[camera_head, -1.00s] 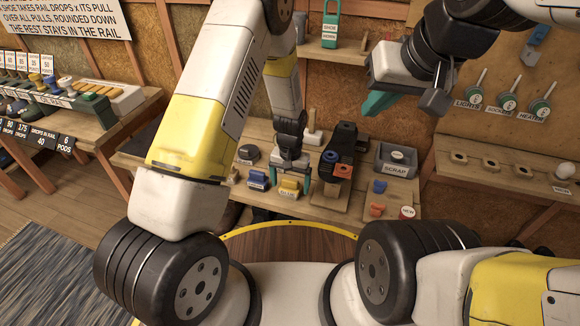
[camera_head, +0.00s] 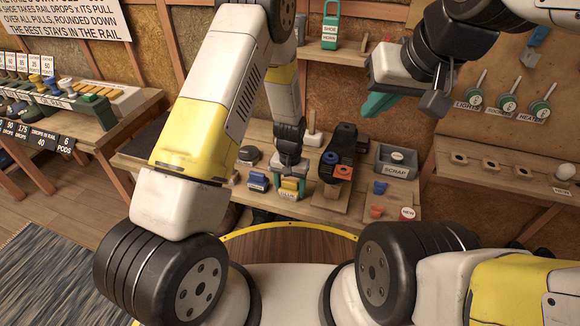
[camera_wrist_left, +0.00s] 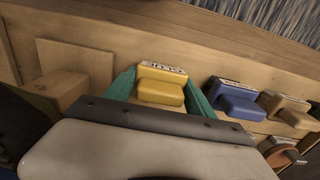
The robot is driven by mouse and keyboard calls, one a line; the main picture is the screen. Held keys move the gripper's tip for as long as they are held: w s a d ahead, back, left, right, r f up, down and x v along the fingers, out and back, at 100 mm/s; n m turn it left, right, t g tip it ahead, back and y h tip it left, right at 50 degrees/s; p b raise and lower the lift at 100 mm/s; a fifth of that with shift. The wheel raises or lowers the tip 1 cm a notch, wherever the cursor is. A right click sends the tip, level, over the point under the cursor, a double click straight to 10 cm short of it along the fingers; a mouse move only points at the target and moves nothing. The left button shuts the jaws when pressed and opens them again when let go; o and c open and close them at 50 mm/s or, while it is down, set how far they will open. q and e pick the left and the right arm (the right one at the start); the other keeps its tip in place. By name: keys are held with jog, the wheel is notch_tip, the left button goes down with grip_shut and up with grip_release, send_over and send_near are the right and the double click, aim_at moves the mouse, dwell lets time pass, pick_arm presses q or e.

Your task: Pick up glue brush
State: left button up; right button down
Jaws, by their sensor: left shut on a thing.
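The glue brush (camera_head: 289,186) appears to be the yellow block with a white label, on the front part of the workbench. The yellow block also shows in the left wrist view (camera_wrist_left: 160,90), between the two green fingers. My left gripper (camera_head: 287,187) comes down on it from above and is shut on it, one finger at each side. The block still appears to be at bench level. My right gripper (camera_head: 379,104) is raised at the upper right, away from the bench; its green fingers overlap in the picture, so its opening is unclear.
A blue labelled block (camera_head: 258,181) sits close to the left of the yellow one. A dark stand with an orange part (camera_head: 342,172) is to the right, then a grey scrap bin (camera_head: 397,162). Small blue and orange pieces lie near the bench's right end.

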aim_at(290, 181)
pick_arm(q)
jog(key=shift+r, duration=0.1)
notch_tip(290, 181, up, 4)
jog(key=shift+f, duration=0.2)
jog(key=s+r, duration=0.1)
jog(key=s, duration=1.5)
jog(key=shift+a, duration=0.4)
jog(key=o, duration=0.8)
jog(key=shift+c, duration=0.2)
jog(key=c, duration=0.5)
jog(key=shift+w+r, duration=0.1)
